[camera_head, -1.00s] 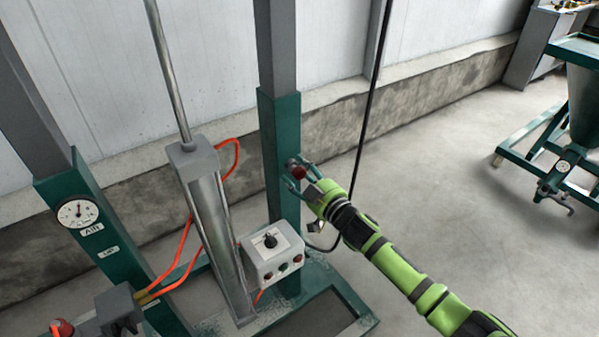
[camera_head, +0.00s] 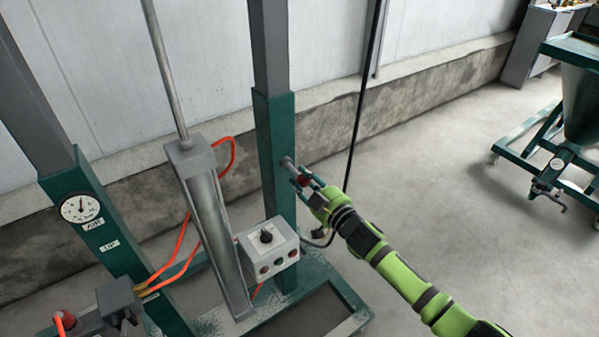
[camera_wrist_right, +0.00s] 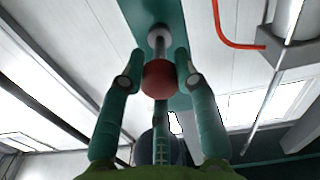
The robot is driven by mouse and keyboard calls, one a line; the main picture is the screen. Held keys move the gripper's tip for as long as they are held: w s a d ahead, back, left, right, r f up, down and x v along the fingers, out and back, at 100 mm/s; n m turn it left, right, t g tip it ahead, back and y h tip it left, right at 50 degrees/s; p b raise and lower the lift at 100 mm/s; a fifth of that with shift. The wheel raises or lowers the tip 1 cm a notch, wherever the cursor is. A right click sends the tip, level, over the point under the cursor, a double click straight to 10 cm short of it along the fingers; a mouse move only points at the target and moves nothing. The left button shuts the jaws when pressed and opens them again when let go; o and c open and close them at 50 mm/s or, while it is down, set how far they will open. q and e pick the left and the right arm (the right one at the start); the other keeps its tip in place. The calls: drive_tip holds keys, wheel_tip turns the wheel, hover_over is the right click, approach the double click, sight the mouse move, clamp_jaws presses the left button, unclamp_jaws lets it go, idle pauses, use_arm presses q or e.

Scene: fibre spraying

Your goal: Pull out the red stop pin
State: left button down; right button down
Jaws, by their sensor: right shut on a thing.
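The red stop pin (camera_head: 304,181) has a red ball knob on a grey shank that enters a grey collar on the green post (camera_head: 275,150). My right gripper (camera_head: 302,180) is shut on the red knob, reaching it from the right. In the right wrist view the red ball (camera_wrist_right: 159,79) sits between the two teal fingers of my right gripper (camera_wrist_right: 160,75). There the grey shank shows between the ball and the pale collar on the green post. My left gripper is not in view.
A control box (camera_head: 268,250) with a black knob and buttons stands left of my right arm. A grey cylinder (camera_head: 212,230) and orange hoses are further left. A black cable (camera_head: 362,100) hangs behind my wrist. The floor at right is clear up to a green wheeled frame (camera_head: 520,135).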

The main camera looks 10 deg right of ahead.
drive_tip(key=shift+s+d, duration=0.1)
drive_tip(key=shift+s, duration=0.2)
drive_tip(key=shift+w+f, duration=0.1)
drive_tip(key=c, duration=1)
unclamp_jaws()
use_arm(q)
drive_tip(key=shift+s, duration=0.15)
use_arm(e)
drive_tip(key=shift+o, duration=0.5)
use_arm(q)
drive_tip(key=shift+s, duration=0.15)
use_arm(e)
drive_tip(key=v, duration=1.2)
